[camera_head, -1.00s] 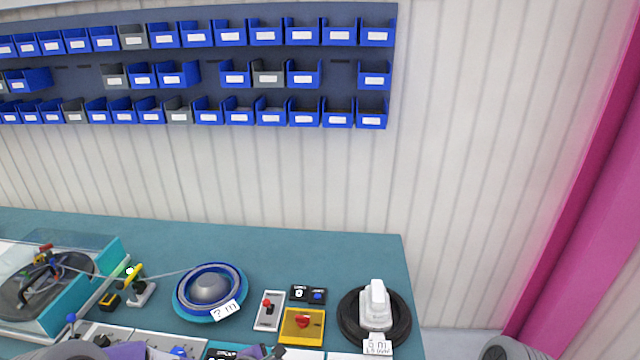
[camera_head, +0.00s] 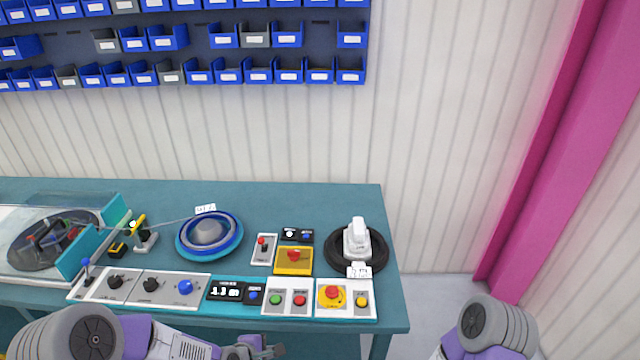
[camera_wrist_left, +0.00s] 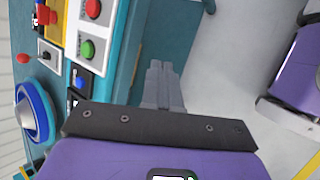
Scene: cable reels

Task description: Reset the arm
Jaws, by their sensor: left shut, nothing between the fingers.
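My left gripper (camera_head: 262,347) is low in the head view, just in front of the bench's front edge. In the left wrist view its fingers (camera_wrist_left: 160,75) are together, shut and empty, over the bench edge and the grey floor. My left arm comes in from the lower left, purple and grey. My right arm shows only as a grey and purple link at the lower right; its gripper is out of the head view.
The teal bench (camera_head: 300,205) carries a control panel (camera_head: 140,288), a blue reel (camera_head: 209,235), a black reel (camera_head: 340,262), a yellow emergency box (camera_head: 294,261) and a covered turntable (camera_head: 50,240). Blue bins (camera_head: 287,36) hang on the wall. Floor right of the bench is clear.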

